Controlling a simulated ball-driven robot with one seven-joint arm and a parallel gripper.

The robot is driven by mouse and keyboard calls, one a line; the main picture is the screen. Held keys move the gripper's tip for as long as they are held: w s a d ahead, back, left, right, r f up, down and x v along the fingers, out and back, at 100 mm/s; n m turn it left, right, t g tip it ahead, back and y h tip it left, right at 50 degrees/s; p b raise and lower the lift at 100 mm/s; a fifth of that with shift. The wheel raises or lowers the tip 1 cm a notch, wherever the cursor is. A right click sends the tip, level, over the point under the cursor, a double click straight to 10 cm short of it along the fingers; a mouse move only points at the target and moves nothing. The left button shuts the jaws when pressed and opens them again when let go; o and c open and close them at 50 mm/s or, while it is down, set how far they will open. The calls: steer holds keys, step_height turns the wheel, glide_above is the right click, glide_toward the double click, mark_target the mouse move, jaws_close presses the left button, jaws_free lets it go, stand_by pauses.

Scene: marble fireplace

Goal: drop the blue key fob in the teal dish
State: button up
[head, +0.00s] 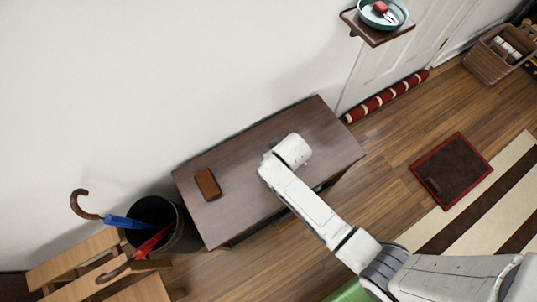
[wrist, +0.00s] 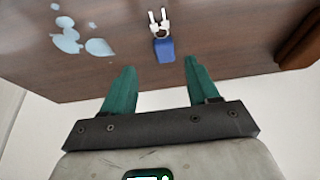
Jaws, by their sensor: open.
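The blue key fob (wrist: 164,50) lies on the brown wooden table (head: 235,208), with a metal ring and pale keys attached. In the wrist view it is just beyond my gripper (wrist: 159,66), between the lines of its two teal fingers. The gripper is open and empty. In the head view my wrist end hangs over the table and hides both the fingers and the fob. The teal dish (head: 366,15) sits on a small brown wall shelf (head: 377,38) at the top. A red fob with pale keys (head: 381,7) lies in the dish.
A brown case-like object (head: 207,184) lies on the table's left part; its edge shows in the wrist view (wrist: 303,42). Light-blue patches (wrist: 72,38) mark the tabletop. A dark bin (head: 160,215) with umbrellas stands left of the table. A rolled red rug (head: 385,97) lies along the wall.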

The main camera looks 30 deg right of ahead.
steer(key=x, duration=0.2)
steer(key=b+x, duration=0.1)
steer(key=x, duration=0.1)
steer(key=shift+w+a, duration=0.15)
steer(key=shift+a, duration=0.2)
steer(key=shift+w+f, duration=0.25)
steer(key=shift+f, duration=0.3)
jaws_close()
steer(key=shift+r, duration=0.15)
